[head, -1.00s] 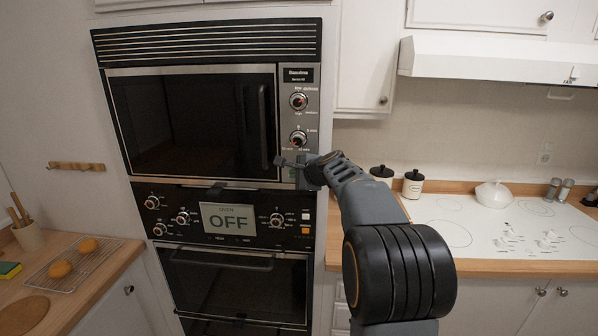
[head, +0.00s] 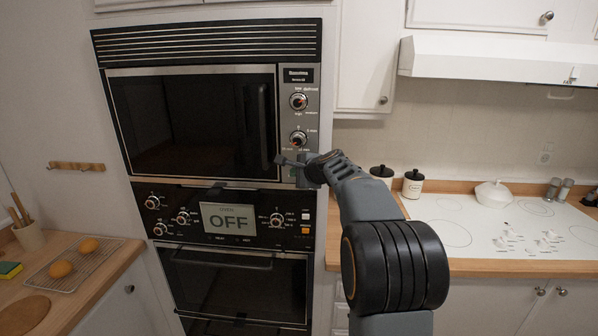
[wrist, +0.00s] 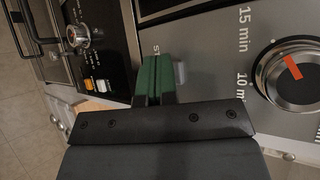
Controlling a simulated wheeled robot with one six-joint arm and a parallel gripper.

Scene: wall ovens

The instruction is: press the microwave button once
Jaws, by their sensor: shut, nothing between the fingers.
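The microwave (head: 190,120) is the upper built-in unit, with a dark glass door and a control strip on its right.
A timer knob (wrist: 293,75) is close on the right in the wrist view. The lower oven (head: 235,280) has an "OFF" display (head: 229,220). A counter with a cooktop (head: 500,225) is at right. A cooling rack (head: 85,262) stands on the left counter.

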